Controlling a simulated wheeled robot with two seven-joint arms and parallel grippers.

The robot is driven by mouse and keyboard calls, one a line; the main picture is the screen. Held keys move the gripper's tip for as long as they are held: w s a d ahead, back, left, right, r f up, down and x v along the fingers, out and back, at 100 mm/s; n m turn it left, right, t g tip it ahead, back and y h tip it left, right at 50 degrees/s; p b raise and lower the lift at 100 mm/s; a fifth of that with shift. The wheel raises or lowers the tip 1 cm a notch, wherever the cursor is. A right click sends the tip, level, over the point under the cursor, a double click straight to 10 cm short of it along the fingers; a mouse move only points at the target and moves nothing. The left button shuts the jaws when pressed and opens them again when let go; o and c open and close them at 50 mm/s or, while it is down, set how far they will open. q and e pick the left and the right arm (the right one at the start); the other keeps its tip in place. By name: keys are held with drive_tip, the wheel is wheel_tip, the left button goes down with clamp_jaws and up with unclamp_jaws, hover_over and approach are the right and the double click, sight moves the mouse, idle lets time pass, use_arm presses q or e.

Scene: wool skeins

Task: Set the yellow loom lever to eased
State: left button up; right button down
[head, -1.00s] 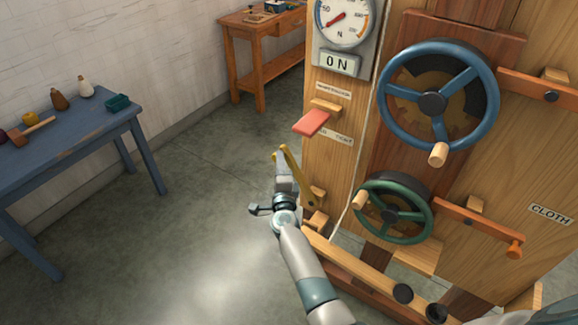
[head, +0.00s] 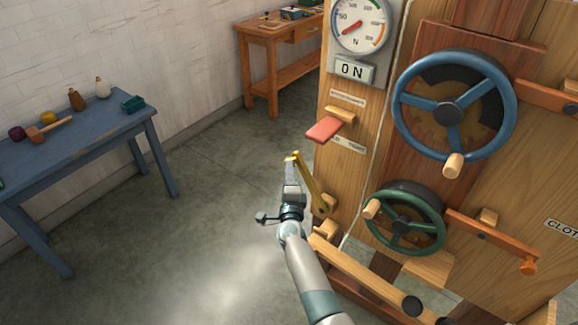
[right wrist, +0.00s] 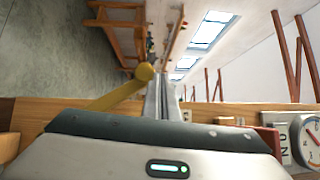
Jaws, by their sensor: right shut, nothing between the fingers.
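The yellow lever (head: 311,184) is pivoted low on the left edge of the wooden loom frame in the head view. It slants up and left, its knob end near my right gripper's fingers. My right gripper (head: 291,168) is shut and empty, just left of the lever's upper part. In the right wrist view the lever (right wrist: 121,91) crosses to its round knob beside the shut fingers (right wrist: 162,95). I cannot tell whether they touch. My left gripper is not in view.
A salmon paddle (head: 325,131) juts out above the lever, by small labels too blurred to read fully. A dial (head: 360,22) and "ON" plate sit higher. Blue (head: 405,120) and green (head: 442,222) handwheels are to the right. Open floor and a blue table (head: 90,142) lie left.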

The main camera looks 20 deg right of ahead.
drive_tip(key=p+v, duration=0.1)
drive_tip(key=v, duration=0.5)
idle(0.5)
drive_tip(key=s+a+f+n+g+y, duration=0.1)
drive_tip(key=s+f+n+g+y, duration=0.15)
drive_tip(key=s+f+n, duration=0.75)
drive_tip(key=s+a+f+g+y+b, duration=0.1)
drive_tip(key=s+f+g, duration=0.3)
drive_tip(key=f, duration=1.1)
drive_tip(key=s+a+f+n+g+y, duration=0.15)
drive_tip(key=s+f+n, duration=0.25)
drive_tip(key=s+f, duration=0.7)
drive_tip(key=s+d+f+n+g+b, duration=0.1)
drive_tip(key=s+d+f+n+g, duration=0.15)
drive_tip(key=s+f, duration=0.65)
drive_tip(key=s+d+f+n+g, duration=0.1)
drive_tip(key=s+f+n+g, duration=0.2)
drive_tip(key=s+f, duration=0.55)
drive_tip(key=s+d+f+n+g, duration=0.2)
drive_tip(key=s+d, duration=0.1)
drive_tip(key=s, duration=0.8)
drive_tip(key=s+d+f+n+g, duration=0.1)
drive_tip(key=s+d, duration=0.3)
drive_tip(key=s, duration=0.7)
drive_tip(key=shift+s+d+f+n+g+h+b, duration=0.15)
drive_tip(key=shift+s+f+n+g+h+b, duration=0.25)
drive_tip(key=shift+n, duration=0.35)
